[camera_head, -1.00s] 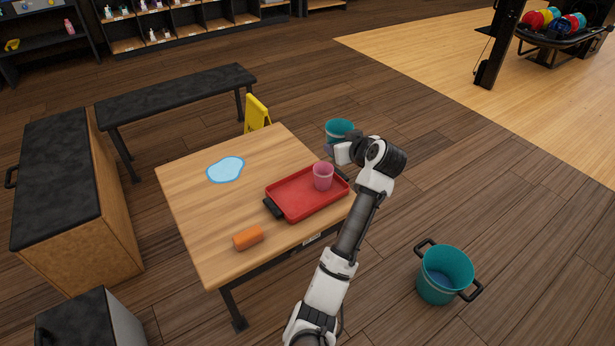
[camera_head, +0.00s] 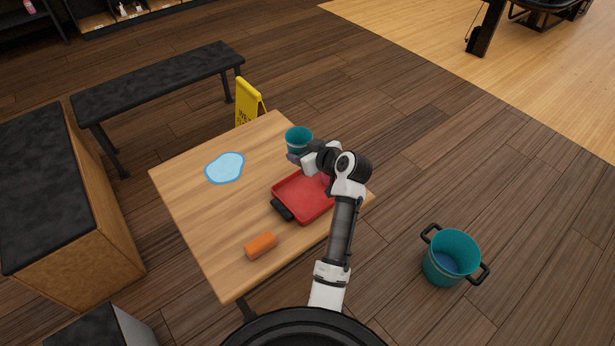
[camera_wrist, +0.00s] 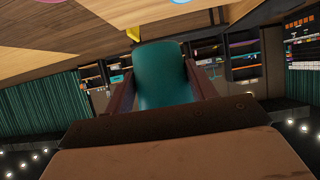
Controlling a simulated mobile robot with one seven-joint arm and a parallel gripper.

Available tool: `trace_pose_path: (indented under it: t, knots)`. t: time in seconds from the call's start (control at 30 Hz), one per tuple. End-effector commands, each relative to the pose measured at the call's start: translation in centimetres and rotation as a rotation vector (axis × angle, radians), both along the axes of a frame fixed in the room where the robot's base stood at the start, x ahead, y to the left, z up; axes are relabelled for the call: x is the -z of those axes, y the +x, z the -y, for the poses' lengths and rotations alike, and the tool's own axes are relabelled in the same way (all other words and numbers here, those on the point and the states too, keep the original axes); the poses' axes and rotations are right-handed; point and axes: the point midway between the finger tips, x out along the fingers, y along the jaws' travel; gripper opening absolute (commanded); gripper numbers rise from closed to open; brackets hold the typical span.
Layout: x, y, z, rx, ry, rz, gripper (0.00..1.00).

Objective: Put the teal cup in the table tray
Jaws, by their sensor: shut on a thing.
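The teal cup (camera_head: 298,138) is held by my gripper (camera_head: 297,157) over the far right part of the wooden table, just beyond the tray in the head view. In the wrist view the teal cup (camera_wrist: 163,72) fills the space between the two fingers of my gripper (camera_wrist: 164,88), which is shut on it. The red table tray (camera_head: 296,198) with dark handles lies on the table's right side.
An orange block (camera_head: 261,246) and a light blue puddle shape (camera_head: 225,167) lie on the table (camera_head: 205,215). A yellow sign (camera_head: 248,102) stands behind it. A teal bucket (camera_head: 453,257) stands on the floor at right. Black-topped benches (camera_head: 160,85) stand at left.

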Motion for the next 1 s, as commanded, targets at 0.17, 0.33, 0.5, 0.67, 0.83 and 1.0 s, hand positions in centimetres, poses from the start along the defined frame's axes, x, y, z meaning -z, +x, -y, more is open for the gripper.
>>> trace_pose_path:
  t: [0.17,0.33,0.5,0.67,0.83,1.0]
  knots:
    - [1.4,0.0,0.0,0.000,0.001,-0.005,0.32]
    - [5.7,-0.1,0.0,0.001,0.002,-0.008,0.32]
    - [10.2,-0.1,0.0,0.000,0.001,-0.006,0.32]
    - [14.0,-0.1,0.0,0.000,0.001,-0.005,0.32]
    - [16.0,0.0,0.0,-0.001,0.000,-0.001,0.32]
    - [17.8,0.0,0.0,0.000,0.001,-0.003,0.32]
